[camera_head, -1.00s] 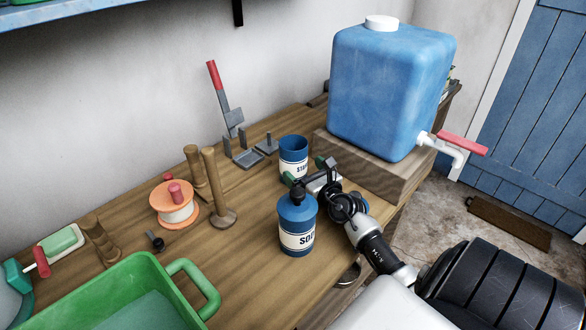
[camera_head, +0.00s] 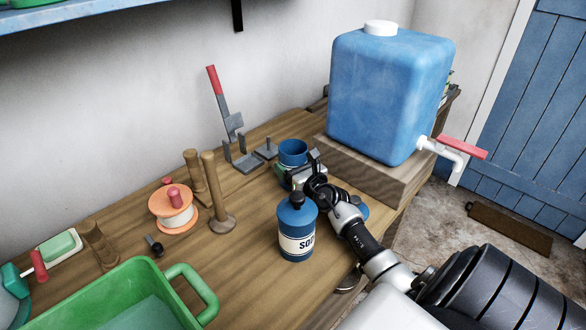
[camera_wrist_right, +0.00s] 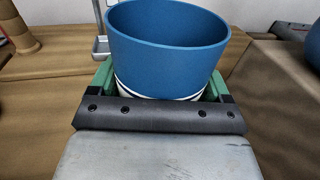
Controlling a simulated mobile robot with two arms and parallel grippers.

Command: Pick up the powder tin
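The powder tin (camera_head: 293,151), a blue open-topped can with a white label band, stands upright on the wooden bench. In the right wrist view the tin (camera_wrist_right: 168,45) fills the middle, its rim towards me and its lower part hidden. My right gripper (camera_head: 291,176) is at the tin, low on its near side. In the right wrist view its green fingers stand on either side of the tin, spread wide; whether they touch it I cannot tell. My left gripper is not in view.
A blue labelled bottle (camera_head: 297,230) with a dark top stands close to my right arm. A big blue water container (camera_head: 389,95) with a red-handled tap sits on a wooden block. A spool (camera_head: 174,212), wooden pegs and a green tub (camera_head: 185,270) are on the left.

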